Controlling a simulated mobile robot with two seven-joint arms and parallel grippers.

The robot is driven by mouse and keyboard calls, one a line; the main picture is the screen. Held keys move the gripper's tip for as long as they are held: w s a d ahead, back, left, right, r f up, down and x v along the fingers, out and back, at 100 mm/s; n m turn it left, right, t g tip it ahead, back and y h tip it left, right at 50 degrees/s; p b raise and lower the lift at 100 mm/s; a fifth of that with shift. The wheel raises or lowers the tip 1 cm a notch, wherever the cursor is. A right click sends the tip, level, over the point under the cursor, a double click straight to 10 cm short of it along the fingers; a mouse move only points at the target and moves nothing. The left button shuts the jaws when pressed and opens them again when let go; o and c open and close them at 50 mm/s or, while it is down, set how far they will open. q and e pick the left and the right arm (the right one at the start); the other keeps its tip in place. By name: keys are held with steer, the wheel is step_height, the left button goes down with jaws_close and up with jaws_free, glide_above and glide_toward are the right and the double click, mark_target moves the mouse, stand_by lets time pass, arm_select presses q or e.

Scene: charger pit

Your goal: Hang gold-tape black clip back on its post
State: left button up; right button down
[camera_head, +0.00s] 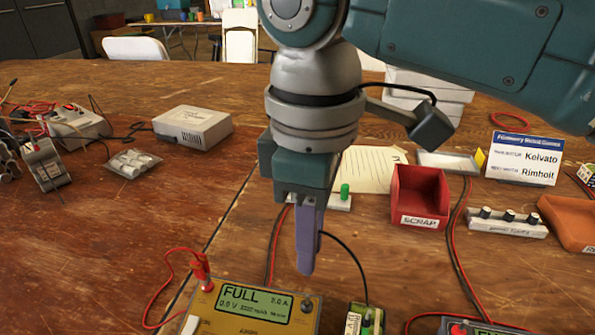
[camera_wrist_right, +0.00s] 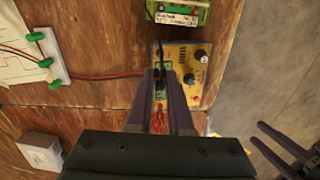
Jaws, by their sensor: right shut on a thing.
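My right gripper (camera_head: 308,268) points down above the bench, just behind the gold charger (camera_head: 250,308). In the right wrist view its fingers (camera_wrist_right: 161,78) are shut around a small dark clip (camera_wrist_right: 160,73) with a black cable running from it. Gold tape on it is too small to make out. A white rack (camera_head: 340,204) with a green post (camera_head: 345,190) is partly hidden behind the gripper; the wrist view shows several green posts on a white rack (camera_wrist_right: 52,62). My left gripper (camera_wrist_right: 287,148) shows at the wrist view's right edge, fingers apart and empty.
A red clip (camera_head: 200,272) sits at the charger's left corner. A green battery pack (camera_head: 365,320) stands to its right. A red scrap bin (camera_head: 419,195), a second white rack (camera_head: 507,222) and a name card (camera_head: 524,158) are at the right. Red and black cables cross the bench.

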mark_target(308, 295)
steer(key=shift+f+b, duration=1.55)
steer(key=shift+f, duration=1.55)
steer(key=shift+p, duration=0.3)
steer(key=shift+f, duration=0.15)
steer(key=shift+p, duration=0.35)
steer(key=c, duration=0.7)
jaws_free()
steer(key=shift+c, duration=0.2)
